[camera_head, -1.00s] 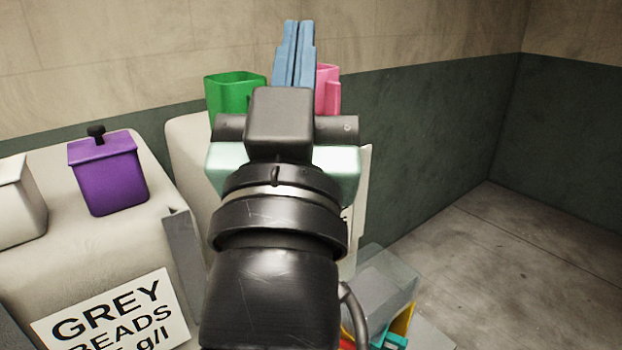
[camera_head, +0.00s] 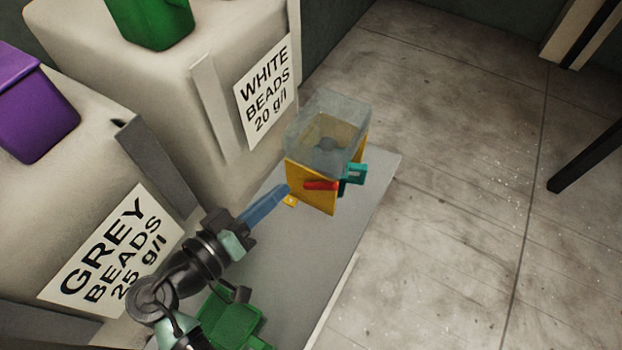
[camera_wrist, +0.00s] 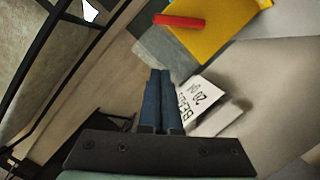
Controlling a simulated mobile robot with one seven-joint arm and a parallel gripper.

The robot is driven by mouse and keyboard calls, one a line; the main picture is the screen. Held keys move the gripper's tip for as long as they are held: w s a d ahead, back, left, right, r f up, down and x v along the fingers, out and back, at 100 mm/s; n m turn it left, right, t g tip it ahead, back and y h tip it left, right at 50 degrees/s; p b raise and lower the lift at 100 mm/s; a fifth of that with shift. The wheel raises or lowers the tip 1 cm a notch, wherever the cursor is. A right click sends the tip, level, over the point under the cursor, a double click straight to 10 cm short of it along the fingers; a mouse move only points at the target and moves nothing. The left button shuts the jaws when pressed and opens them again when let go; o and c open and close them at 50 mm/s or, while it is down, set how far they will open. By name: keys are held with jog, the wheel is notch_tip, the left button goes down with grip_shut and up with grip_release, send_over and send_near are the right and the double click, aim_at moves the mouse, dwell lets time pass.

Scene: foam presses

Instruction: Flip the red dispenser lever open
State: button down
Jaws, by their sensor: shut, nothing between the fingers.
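The red lever (camera_head: 321,185) lies across the front of a yellow dispenser (camera_head: 313,199) with a clear, see-through hopper (camera_head: 327,128) on top. In the wrist view the red lever (camera_wrist: 180,21) lies against the yellow face (camera_wrist: 213,28) near the top edge. My gripper (camera_head: 284,190) has blue fingers that are shut and empty. In the head view the fingertips are just left of the yellow dispenser, pointing towards it. In the wrist view the fingers (camera_wrist: 160,74) point up, with the lever beyond the tips; whether they touch the dispenser cannot be told.
The dispenser stands on a grey table (camera_head: 382,182). A teal part (camera_head: 352,174) sticks out at its right side. Large sacks labelled white beads (camera_head: 265,90) and grey beads (camera_head: 115,255) stand to the left. A green container (camera_head: 232,318) lies near my arm.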

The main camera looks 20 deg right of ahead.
aim_at(329, 189)
jog(key=p+x, duration=0.2)
jog(key=x, duration=0.5)
jog(key=shift+w+d+r, duration=0.15)
jog(key=shift+d, duration=0.1)
jog(key=shift+s+d+f+p, duration=0.25)
jog(key=shift+s+f, duration=0.1)
jog(key=shift+f, duration=0.2)
jog(key=shift+s+d+f+p, duration=0.2)
jog(key=shift+s+f, duration=0.15)
jog(key=shift+f, duration=0.2)
jog(key=shift+s+d+f, duration=0.2)
jog(key=shift+s+f, duration=0.1)
jog(key=shift+f, duration=0.25)
jog(key=shift+f, duration=0.15)
jog(key=shift+s+d+f+m+b, duration=0.3)
jog(key=shift+f+b, duration=0.3)
jog(key=shift+b, duration=0.45)
jog(key=shift+s+d+f+m+b, duration=0.1)
jog(key=shift+s+f+m+b, duration=0.2)
jog(key=shift+b, duration=0.55)
jog(key=shift+s+d+r+m+y, duration=0.1)
jog(key=shift+r+m+y, duration=0.1)
jog(key=shift+m+y, duration=0.1)
